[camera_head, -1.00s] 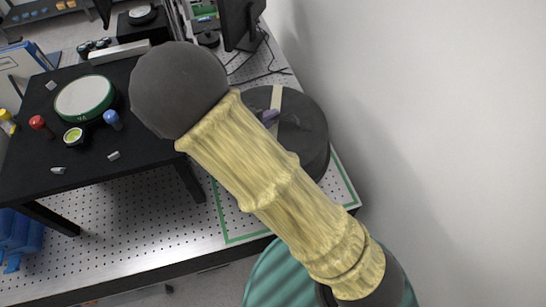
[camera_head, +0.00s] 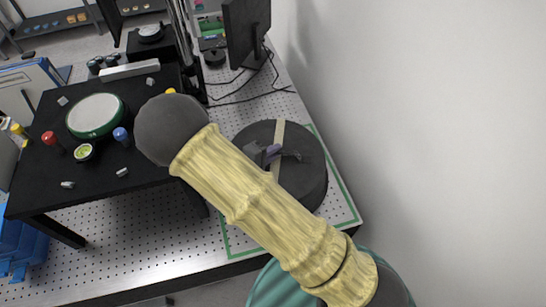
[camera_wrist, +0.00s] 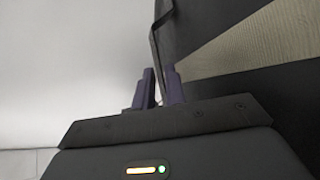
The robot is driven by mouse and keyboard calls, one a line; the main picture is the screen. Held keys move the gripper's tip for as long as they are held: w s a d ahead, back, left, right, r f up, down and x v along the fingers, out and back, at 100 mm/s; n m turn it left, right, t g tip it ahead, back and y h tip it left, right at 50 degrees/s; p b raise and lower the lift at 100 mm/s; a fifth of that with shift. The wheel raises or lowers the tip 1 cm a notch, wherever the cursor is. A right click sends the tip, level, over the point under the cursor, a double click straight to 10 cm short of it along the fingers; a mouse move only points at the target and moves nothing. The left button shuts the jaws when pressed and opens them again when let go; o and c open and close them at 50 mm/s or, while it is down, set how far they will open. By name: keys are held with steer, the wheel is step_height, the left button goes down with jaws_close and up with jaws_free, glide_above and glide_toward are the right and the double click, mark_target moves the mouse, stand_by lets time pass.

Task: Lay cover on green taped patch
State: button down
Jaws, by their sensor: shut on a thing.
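The cover (camera_head: 312,180) is a dark round disc with a pale tan strip across its top. In the head view it is over the far part of the green taped patch (camera_head: 350,205), a green outline on the perforated metal table. I cannot tell whether it touches the table.
A black table (camera_head: 130,185) at left holds a green-rimmed white disc (camera_head: 95,115), coloured knobs and small grey pieces. A monitor (camera_head: 246,32) and cables stand behind the cover. A white wall (camera_head: 430,120) rises close on the right. The patch's near part is bare.

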steer(key=shift+f+p, duration=0.5)
steer(key=shift+f, duration=1)
steer(key=c, duration=1.4)
jaws_free()
steer(key=shift+c, duration=0.2)
steer(key=shift+a, duration=0.1)
steer(key=b+v, duration=0.4)
steer(key=v, duration=0.8)
